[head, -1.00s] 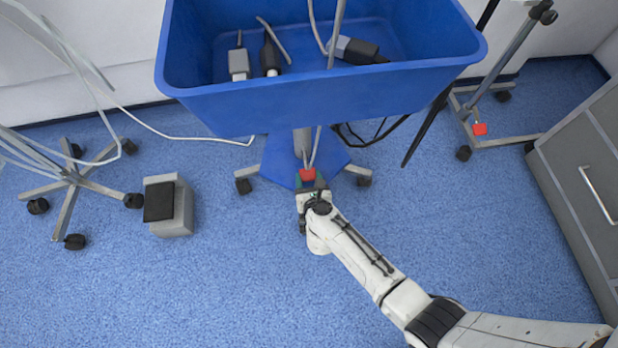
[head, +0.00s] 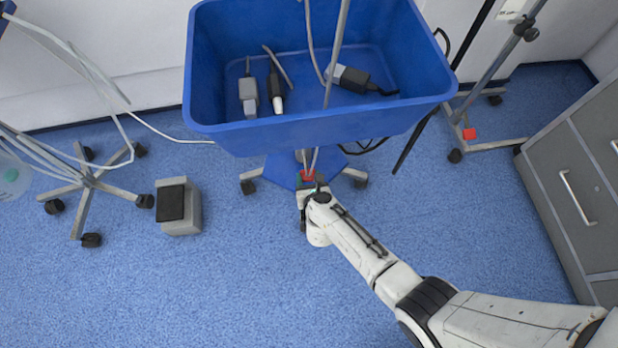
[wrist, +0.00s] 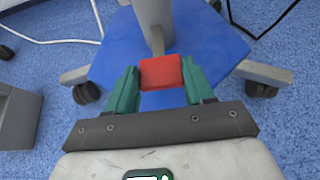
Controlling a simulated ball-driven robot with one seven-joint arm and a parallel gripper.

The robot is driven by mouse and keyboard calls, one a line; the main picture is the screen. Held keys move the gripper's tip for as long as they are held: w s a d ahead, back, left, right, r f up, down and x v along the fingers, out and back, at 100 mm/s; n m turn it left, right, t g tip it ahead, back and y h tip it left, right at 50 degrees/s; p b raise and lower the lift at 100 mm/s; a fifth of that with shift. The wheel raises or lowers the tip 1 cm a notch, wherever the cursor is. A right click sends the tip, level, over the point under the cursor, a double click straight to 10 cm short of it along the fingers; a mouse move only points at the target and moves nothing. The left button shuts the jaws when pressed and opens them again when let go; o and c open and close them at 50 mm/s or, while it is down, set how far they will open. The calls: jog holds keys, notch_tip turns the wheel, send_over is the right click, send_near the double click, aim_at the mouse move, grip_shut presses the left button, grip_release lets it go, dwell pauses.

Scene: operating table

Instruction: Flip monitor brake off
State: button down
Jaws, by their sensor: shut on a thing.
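A small red brake tab (head: 308,175) sits low at the front of a blue wheeled base, below a blue bin. My gripper (head: 309,183) reaches it from the front, at the end of my white arm. In the wrist view the red tab (wrist: 161,72) lies between the two green fingers of my gripper (wrist: 160,82), which is shut on it. The tab stands by the foot of the grey post (wrist: 155,25). Its underside is hidden.
The blue bin (head: 320,132) overhangs the blue base (wrist: 105,65) and holds several devices. A grey foot pedal (head: 180,228) and a wheeled stand (head: 88,182) are at left. Another red tab (head: 469,134) is on a right stand, near grey drawers (head: 580,190). Open blue floor lies in front.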

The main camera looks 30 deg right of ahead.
jog(key=c, duration=0.8)
grip_release()
jog(key=shift+w+d+r, duration=0.1)
jog(key=shift+w+r, duration=0.4)
jog(key=o, duration=0.4)
jog(key=shift+s+f, duration=0.1)
jog(key=shift+f, duration=0.1)
jog(key=shift+s, duration=0.1)
jog(key=p+v, duration=0.5)
jog(key=v, duration=0.5)
jog(key=shift+s, duration=0.3)
jog(key=shift+r, duration=0.15)
